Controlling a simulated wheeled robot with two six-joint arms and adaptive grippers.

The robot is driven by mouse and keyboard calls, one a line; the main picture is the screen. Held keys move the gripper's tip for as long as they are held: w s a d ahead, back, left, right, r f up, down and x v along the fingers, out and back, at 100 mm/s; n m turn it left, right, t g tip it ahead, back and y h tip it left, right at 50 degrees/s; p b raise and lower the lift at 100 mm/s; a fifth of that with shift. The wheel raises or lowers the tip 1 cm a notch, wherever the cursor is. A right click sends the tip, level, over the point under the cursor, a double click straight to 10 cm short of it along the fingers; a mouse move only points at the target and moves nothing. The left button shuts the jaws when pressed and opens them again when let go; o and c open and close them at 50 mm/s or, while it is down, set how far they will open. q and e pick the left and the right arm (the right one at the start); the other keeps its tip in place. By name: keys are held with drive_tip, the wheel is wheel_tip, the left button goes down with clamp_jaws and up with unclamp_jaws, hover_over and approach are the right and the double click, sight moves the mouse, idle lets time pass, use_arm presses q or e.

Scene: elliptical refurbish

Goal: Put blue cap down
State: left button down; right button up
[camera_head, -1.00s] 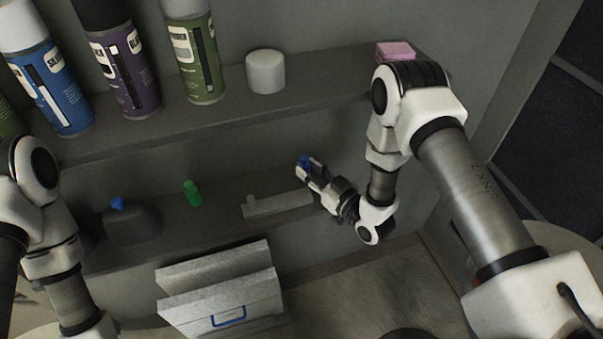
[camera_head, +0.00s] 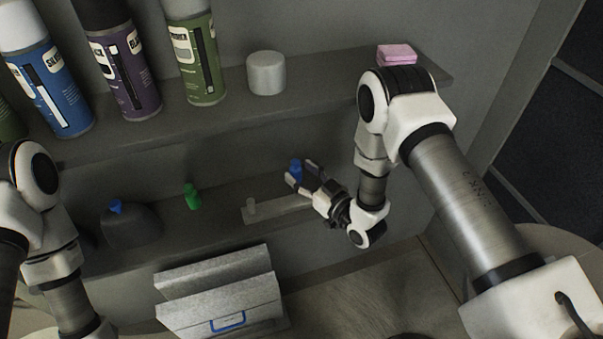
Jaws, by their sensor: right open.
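The small blue cap (camera_head: 296,167) is upright at the lower shelf, near the right end of a grey plate with a peg (camera_head: 265,211). My right gripper (camera_head: 301,173) is open, with its fingertips around or just in front of the cap. Whether a finger still touches the cap, and what exactly is under it, I cannot tell. Another blue cap (camera_head: 116,206) sits on a dark rounded bottle (camera_head: 132,227) at the left. My left arm enters at the left, but its gripper is out of the picture.
A green cap (camera_head: 192,196) stands on the lower shelf (camera_head: 168,215). The upper shelf above holds several spray cans (camera_head: 196,58), a white cylinder (camera_head: 267,74) and pink blocks (camera_head: 396,54). A grey box with a blue handle (camera_head: 228,321) stands below in front.

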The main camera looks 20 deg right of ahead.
drive_tip(key=v, duration=1.1)
drive_tip(key=shift+s, duration=0.3)
drive_tip(key=shift+d+r, duration=0.1)
drive_tip(key=shift+d, duration=0.05)
drive_tip(key=s+a+f+g+h+p, duration=0.3)
drive_tip(key=s+f+g+p, duration=0.2)
drive_tip(key=s+g, duration=0.15)
drive_tip(key=s+d+f+m+g+h, duration=0.2)
drive_tip(key=s+g, duration=0.3)
drive_tip(key=s, duration=0.3)
drive_tip(key=s+d+f+m+g+h, duration=0.2)
drive_tip(key=s+d+f+m+g, duration=0.1)
drive_tip(key=s, duration=0.6)
drive_tip(key=shift+d+f+g+h, duration=0.3)
drive_tip(key=shift+d+f+g, duration=0.35)
drive_tip(key=shift+g, duration=0.3)
